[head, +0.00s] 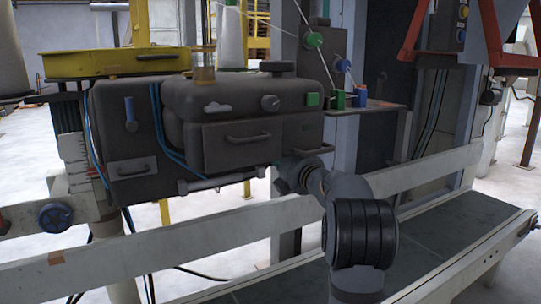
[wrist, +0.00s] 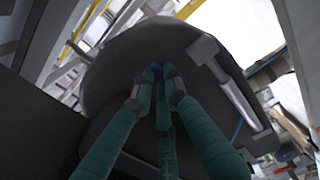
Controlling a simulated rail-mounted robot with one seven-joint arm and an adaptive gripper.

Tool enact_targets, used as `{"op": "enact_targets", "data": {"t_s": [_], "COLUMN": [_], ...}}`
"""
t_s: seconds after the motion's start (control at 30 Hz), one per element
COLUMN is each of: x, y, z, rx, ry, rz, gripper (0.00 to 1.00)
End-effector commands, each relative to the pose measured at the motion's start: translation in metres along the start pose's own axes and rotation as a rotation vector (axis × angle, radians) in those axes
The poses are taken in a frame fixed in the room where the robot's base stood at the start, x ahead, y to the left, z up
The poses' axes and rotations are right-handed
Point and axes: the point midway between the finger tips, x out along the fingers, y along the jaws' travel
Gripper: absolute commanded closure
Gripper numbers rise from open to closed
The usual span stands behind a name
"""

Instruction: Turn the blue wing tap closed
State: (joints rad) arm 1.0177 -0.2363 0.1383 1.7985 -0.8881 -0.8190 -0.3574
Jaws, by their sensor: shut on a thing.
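In the wrist view, the teal fingers of my gripper (wrist: 157,84) converge at the underside of a dark rounded housing (wrist: 125,55). They are closed around a small blue part, the blue wing tap (wrist: 157,68), which shows only as a sliver between the fingertips. Its wings and angle are mostly hidden by the fingers. In the head view, my arm reaches to the lower right of the dark machine body (head: 240,105). My fingers and the tap are hidden there behind the wrist and the machine.
A grey cylindrical bar (head: 215,184) runs along the machine's lower front edge, close to my wrist. A pale rail (head: 150,262) and a dark conveyor belt (head: 450,232) lie below. A small shelf (head: 375,104) stands behind.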

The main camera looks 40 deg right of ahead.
Motion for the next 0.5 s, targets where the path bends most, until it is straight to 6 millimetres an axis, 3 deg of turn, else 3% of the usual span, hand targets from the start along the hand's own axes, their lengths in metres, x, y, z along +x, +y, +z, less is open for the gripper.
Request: {"op": "enact_targets", "data": {"t_s": [0.37, 0.5], "x": [0.0000, 0.0000], "y": [-0.0001, -0.0001], "z": [0.0001, 0.0001], "rx": [0.000, 0.000], "ry": [0.000, 0.000], "rz": [0.000, 0.000], "gripper": [0.68, 0.68]}}
